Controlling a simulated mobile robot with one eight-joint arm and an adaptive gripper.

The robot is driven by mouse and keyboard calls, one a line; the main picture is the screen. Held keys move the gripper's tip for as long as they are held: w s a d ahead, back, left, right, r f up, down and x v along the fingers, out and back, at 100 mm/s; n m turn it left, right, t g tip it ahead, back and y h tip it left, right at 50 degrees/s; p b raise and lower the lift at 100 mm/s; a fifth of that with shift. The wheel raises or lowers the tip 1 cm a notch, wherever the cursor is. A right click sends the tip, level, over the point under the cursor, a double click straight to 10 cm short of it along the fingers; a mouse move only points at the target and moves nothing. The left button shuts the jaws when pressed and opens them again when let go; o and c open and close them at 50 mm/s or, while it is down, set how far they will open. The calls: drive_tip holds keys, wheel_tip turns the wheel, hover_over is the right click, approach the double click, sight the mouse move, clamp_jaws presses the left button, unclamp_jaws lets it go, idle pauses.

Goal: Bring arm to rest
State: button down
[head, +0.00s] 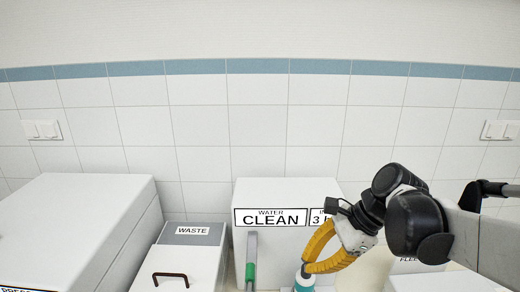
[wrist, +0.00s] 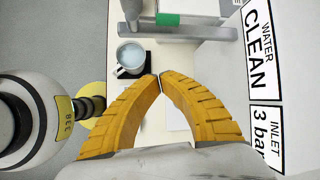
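My gripper (head: 306,267) is at the lower middle right of the head view, in front of the white box marked WATER CLEAN (head: 262,190). Its two yellow curved fingers show in the wrist view (wrist: 160,82), where their tips meet with nothing seen between them. My arm reaches in from the right edge of the head view, bent at the wrist. The fingers hang above the counter (wrist: 133,125), apart from the box's labelled face.
A small cup with pale blue contents (wrist: 131,57) stands on a black base beyond the fingertips. In the head view, a WASTE box (head: 185,262) and a big white box (head: 75,225) stand left.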

drive_tip(key=s+d+f+n+t+h+b, duration=0.2)
drive_tip(key=s+d+f+n+h+b, duration=0.1)
drive_tip(key=f+n+b, duration=0.3)
drive_tip(key=s+d+f+n+t+h+b, duration=0.3)
drive_tip(key=s+f+n+b, duration=0.3)
drive_tip(key=f+n, duration=0.3)
drive_tip(key=shift+s+d+f+n+t+b, duration=0.15)
drive_tip(key=shift+f+n+t+b, duration=0.15)
drive_tip(key=shift+n, duration=0.2)
drive_tip(key=c, duration=1.3)
unclamp_jaws()
wheel_tip(320, 180, up, 20)
drive_tip(key=g+y+p, duration=0.2)
drive_tip(key=g+p, duration=0.1)
drive_tip(key=p, duration=2.1)
hover_over(251, 274)
drive_tip(key=s+d, duration=0.2)
drive_tip(key=s, duration=0.2)
drive_tip(key=shift+m, duration=0.4)
drive_tip(key=b+x, duration=0.1)
drive_tip(key=x, duration=1)
drive_tip(key=shift+w+d+b, duration=0.1)
drive_tip(key=shift+b, duration=0.3)
